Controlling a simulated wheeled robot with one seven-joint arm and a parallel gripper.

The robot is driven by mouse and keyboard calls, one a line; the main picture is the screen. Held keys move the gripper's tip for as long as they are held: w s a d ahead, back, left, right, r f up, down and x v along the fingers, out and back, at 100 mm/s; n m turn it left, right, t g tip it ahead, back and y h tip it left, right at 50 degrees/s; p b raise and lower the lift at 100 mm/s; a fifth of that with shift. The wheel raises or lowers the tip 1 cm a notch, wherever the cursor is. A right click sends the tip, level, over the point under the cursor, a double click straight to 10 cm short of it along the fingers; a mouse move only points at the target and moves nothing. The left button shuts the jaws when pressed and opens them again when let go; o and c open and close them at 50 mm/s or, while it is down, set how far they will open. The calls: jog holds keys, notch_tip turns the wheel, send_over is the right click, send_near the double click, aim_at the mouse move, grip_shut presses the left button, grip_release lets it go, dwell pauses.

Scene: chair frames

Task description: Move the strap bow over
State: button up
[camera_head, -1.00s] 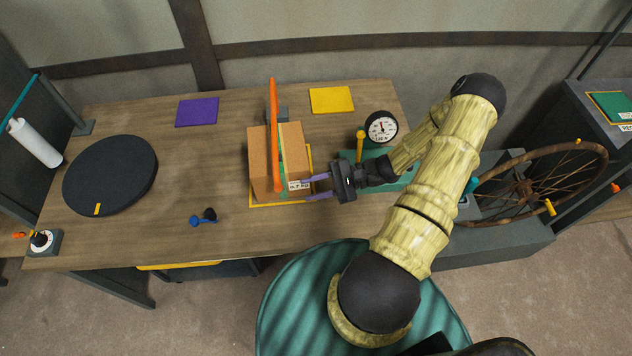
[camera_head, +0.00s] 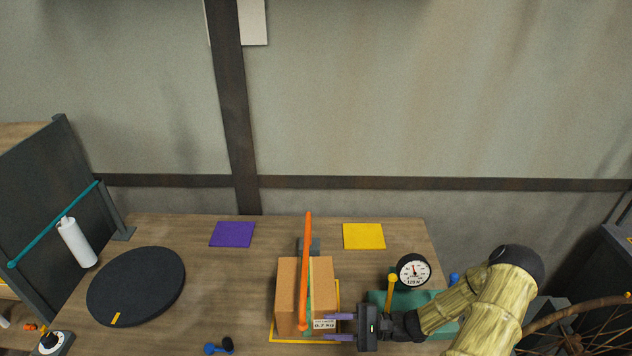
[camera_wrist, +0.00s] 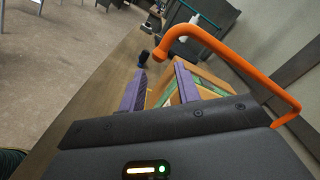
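The orange strap bow (camera_head: 306,265) stands over a brown cardboard box (camera_head: 288,290) in the head view. In the wrist view the bow (camera_wrist: 240,68) arches across the top right, above and beyond my fingers. The box (camera_wrist: 208,75) shows behind the fingers, with a green strip on it. My gripper (camera_head: 330,328) is at the box's right side, its purple fingers apart on either side of the 0.7 kg label. It is open with nothing clearly held. I cannot tell whether the fingertips touch the box. The bow's far lower end is partly hidden.
The box sits in a yellow outline (camera_head: 275,337). A dial gauge (camera_head: 413,271) and a yellow-knobbed lever (camera_head: 391,290) stand close to my wrist. A black round turntable (camera_head: 137,285) is at left. Purple (camera_head: 232,234) and yellow (camera_head: 364,236) squares lie at the back, uncovered.

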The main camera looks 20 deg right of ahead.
jog(key=x, duration=0.6)
jog(key=shift+a, duration=0.15)
jog(key=c, duration=0.3)
jog(key=shift+c, duration=0.2)
jog(key=shift+p, duration=0.35)
jog(key=shift+w+d+r+p, duration=0.1)
jog(key=shift+w+r+p, duration=0.3)
jog(key=shift+r, duration=0.4)
jog(key=shift+w+d+r+p, duration=0.15)
jog(key=shift+w+r+p, duration=0.15)
jog(key=shift+r+p, duration=0.35)
jog(key=shift+w+d+r+p, duration=0.1)
jog(key=shift+w+r+p, duration=0.25)
jog(key=shift+r, duration=0.55)
jog(key=shift+w+d+r+p, duration=0.15)
jog(key=shift+w+r+p, duration=0.4)
jog(key=shift+r, duration=0.5)
jog(key=shift+w+d+r+p, duration=0.15)
jog(key=shift+w+r+p, duration=0.4)
jog(key=shift+r, duration=0.45)
jog(key=shift+w+d+r+p, duration=0.15)
jog(key=shift+w+r+p, duration=0.4)
jog(key=shift+r, duration=0.5)
jog(key=shift+s, duration=0.1)
